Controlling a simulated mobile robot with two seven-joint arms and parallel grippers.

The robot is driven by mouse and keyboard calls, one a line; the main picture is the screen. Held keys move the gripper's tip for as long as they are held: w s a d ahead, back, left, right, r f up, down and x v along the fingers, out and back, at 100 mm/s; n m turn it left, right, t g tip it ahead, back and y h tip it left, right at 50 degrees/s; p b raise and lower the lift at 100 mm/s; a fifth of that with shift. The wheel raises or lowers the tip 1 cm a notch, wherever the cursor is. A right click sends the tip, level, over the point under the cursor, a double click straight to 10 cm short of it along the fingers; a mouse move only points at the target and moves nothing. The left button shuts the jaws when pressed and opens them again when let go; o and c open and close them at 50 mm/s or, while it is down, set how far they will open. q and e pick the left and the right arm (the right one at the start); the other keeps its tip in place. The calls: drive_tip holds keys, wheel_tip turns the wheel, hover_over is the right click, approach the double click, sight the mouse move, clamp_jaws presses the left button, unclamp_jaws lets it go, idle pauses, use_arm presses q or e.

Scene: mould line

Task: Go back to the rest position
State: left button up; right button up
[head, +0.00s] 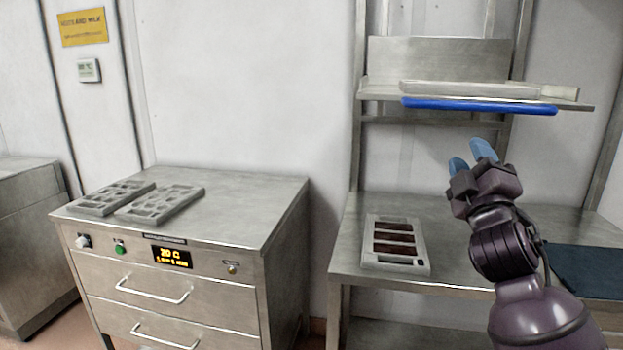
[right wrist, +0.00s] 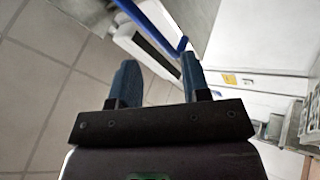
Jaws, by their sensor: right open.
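My right gripper (head: 472,158) is raised in front of the steel shelf unit on the right of the head view. Its two blue fingertips point up and to the left, below the blue-edged shelf item. In the right wrist view my right gripper (right wrist: 160,82) has its fingers apart with nothing between them. The blue bar (head: 480,106) lies along the shelf front, beyond the fingertips; it also shows in the right wrist view (right wrist: 150,25). My left gripper is not in the head view.
A steel cabinet (head: 230,215) with drawers and a lit display carries two grey moulds (head: 160,204) (head: 115,197). On the steel bench (head: 345,245) lies a grey mould with dark red fillings (head: 370,228). A dark blue mat (head: 590,270) lies at right. The upper shelf (head: 375,91) overhangs the bench.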

drive_tip(key=s+a+f+m+g+y, duration=0.1)
drive_tip(key=s+f+m+g+y, duration=0.2)
drive_tip(key=f, duration=1.2)
drive_tip(key=s+a+f+m+g, duration=0.1)
drive_tip(key=s+f+m+g, duration=0.25)
drive_tip(key=f, duration=1.05)
drive_tip(key=s+d+f+m+g+h, duration=0.1)
drive_tip(key=s+f+m+g, duration=0.4)
drive_tip(key=s+f, duration=1.8)
drive_tip(key=s+d+g, duration=0.1)
drive_tip(key=s, duration=0.2)
drive_tip(key=shift+g+p, duration=0.35)
drive_tip(key=shift+p, duration=0.05)
